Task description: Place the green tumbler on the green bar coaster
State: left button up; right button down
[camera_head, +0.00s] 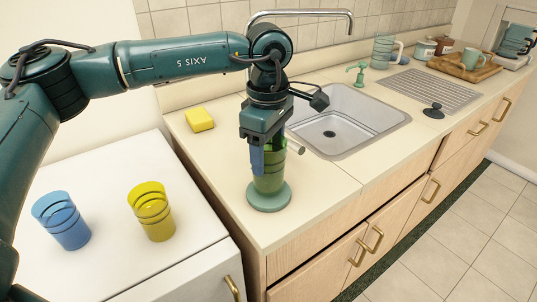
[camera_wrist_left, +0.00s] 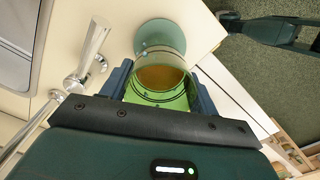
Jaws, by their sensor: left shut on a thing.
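The green tumbler (camera_head: 269,178) is upright in my left gripper (camera_head: 268,158), directly over the round green bar coaster (camera_head: 268,201) near the counter's front edge. Its base looks at or very close to the coaster; I cannot tell whether they touch. In the left wrist view the tumbler (camera_wrist_left: 160,98) sits between the two fingers (camera_wrist_left: 160,88), and part of the coaster (camera_wrist_left: 158,32) shows beyond it. The gripper is shut on the tumbler and hides its upper part in the head view. My right gripper is not in view.
A blue tumbler (camera_head: 62,222) and a yellow tumbler (camera_head: 151,212) stand on the white top at left. The sink (camera_head: 345,118) and faucet (camera_head: 310,13) are to the right. Counter right of the coaster is clear.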

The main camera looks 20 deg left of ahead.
pick_arm(q)
jog(key=shift+f, duration=0.65)
jog(key=shift+f, duration=0.15)
jog(key=o, duration=1.2)
